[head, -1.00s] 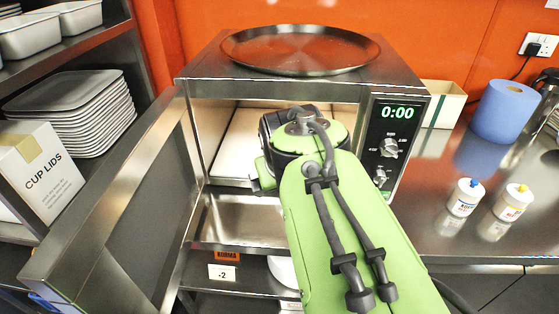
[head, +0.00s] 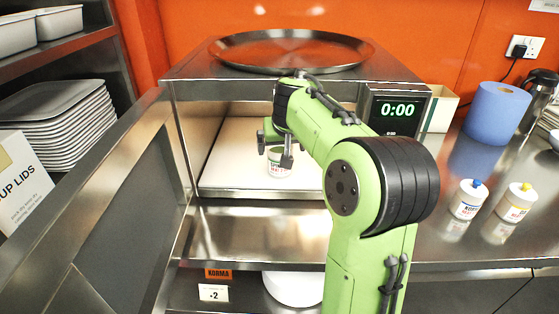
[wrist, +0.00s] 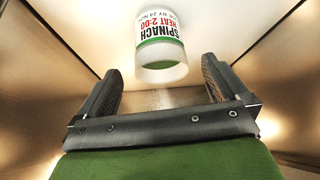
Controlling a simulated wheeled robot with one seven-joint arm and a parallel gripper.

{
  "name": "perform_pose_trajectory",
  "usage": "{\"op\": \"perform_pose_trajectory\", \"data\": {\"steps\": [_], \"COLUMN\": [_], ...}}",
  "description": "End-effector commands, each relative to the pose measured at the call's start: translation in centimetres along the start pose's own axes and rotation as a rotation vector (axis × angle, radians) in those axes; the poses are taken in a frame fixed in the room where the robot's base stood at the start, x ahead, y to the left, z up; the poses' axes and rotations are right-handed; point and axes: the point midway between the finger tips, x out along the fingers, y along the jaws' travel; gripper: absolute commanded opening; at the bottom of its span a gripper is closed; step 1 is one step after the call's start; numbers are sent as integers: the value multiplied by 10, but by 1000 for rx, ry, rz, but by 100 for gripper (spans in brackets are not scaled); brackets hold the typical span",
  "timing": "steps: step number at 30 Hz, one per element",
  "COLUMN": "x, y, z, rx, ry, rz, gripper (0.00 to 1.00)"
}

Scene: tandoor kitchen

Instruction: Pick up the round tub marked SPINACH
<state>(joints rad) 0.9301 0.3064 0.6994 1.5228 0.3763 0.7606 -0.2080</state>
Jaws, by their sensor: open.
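The round tub marked SPINACH (wrist: 160,40) is white with a green band and a printed label. It appears upside down at the top of the wrist view, ahead of my fingers. In the head view the tub (head: 279,164) stands on the pale floor inside the open microwave, partly hidden by my gripper. My gripper (head: 275,150) is inside the microwave opening. In the wrist view my gripper (wrist: 163,88) has its two dark fingers wide apart with nothing between them. The tub is beyond the fingertips, roughly centred between them.
The microwave (head: 300,88) has its door (head: 110,200) swung open at left and a round metal tray (head: 290,50) on top. Its side walls are near my gripper. Two small labelled pots (head: 467,200) and a blue roll (head: 497,112) stand on the right counter.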

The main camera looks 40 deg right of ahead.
Motion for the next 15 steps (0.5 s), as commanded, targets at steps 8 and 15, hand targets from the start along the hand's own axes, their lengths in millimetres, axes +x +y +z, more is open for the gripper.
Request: {"op": "perform_pose_trajectory", "data": {"steps": [8, 15], "x": [47, 46], "y": [0, 0], "z": [3, 2], "rx": [0, -1], "ry": [-3, -2], "rz": [0, 1], "gripper": [100, 94]}}
